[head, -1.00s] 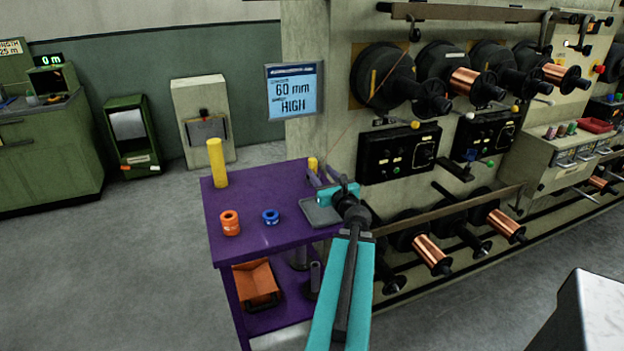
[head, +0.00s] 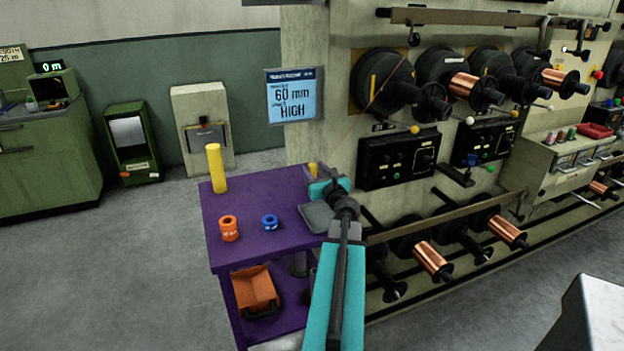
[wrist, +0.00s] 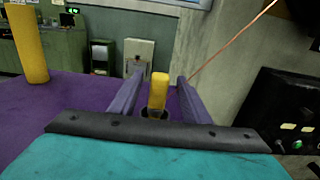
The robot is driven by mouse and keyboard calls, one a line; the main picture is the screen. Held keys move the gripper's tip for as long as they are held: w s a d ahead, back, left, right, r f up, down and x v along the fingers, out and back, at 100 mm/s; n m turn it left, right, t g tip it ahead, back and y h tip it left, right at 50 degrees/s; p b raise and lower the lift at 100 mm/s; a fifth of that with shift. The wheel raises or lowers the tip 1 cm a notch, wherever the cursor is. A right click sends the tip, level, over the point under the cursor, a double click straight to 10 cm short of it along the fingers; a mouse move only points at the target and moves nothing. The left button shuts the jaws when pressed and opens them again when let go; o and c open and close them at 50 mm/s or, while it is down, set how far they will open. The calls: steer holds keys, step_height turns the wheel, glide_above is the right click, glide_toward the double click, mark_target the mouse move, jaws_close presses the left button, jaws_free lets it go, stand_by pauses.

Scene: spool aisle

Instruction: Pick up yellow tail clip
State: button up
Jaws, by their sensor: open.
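A small yellow piece, which I take for the yellow tail clip (wrist: 158,91), stands upright in a dark round base on the purple cart top. It shows between the two fingers of my gripper (wrist: 161,78) in the wrist view, with a gap on each side. My gripper is open and not holding it. In the head view the clip (head: 312,168) is a small yellow patch at the cart's far right, partly hidden by my teal gripper (head: 314,178). I cannot tell how deep the fingers reach around it.
A tall yellow cylinder (head: 216,168), an orange ring (head: 229,228) and a blue ring (head: 270,221) stand on the purple cart (head: 250,245). A grey tray (head: 317,217) lies under my arm. The spool machine (head: 345,110) rises close on the right, with a thin copper wire.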

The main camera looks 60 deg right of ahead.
steer(key=shift+w, duration=0.1)
stand_by(0.3)
steer(key=shift+p+x, duration=0.75)
steer(key=shift+x, duration=1.9)
steer(key=shift+r, duration=0.1)
jaws_close()
steer(key=shift+r, duration=0.1)
steer(key=s+a+r+b, duration=0.2)
steer(key=s+a, duration=0.1)
steer(key=s, duration=0.3)
steer(key=s+a+r+b, duration=0.2)
steer(key=s+a, duration=0.1)
steer(key=s, duration=0.3)
steer(key=shift+s+b, duration=0.25)
steer(key=shift+b, duration=0.05)
